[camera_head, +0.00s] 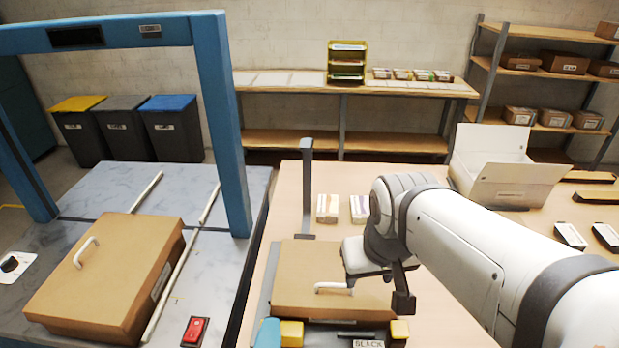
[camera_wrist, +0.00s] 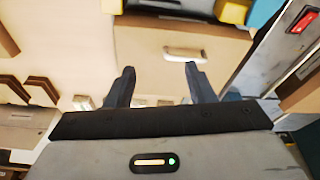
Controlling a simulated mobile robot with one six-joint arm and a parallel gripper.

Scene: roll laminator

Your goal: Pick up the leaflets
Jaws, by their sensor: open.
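Two small pale banded bundles, which look like the leaflets, lie side by side on the wooden table: a left bundle (camera_head: 327,208) and a right bundle (camera_head: 359,209). My gripper (camera_wrist: 160,82) is open and empty. In the head view it hangs nearer the camera than the bundles, over the right part of a brown box (camera_head: 300,275) with a white handle. The same box (camera_wrist: 222,58) shows beyond the fingertips in the wrist view, its handle apart from them. The arm hides part of the table to the right of the bundles.
A blue frame (camera_head: 222,120) stands over the grey bench at left, which carries another brown box (camera_head: 105,270). A dark post (camera_head: 307,185) rises just left of the bundles. An open white carton (camera_head: 510,185) stands at right. Bare table lies behind the bundles.

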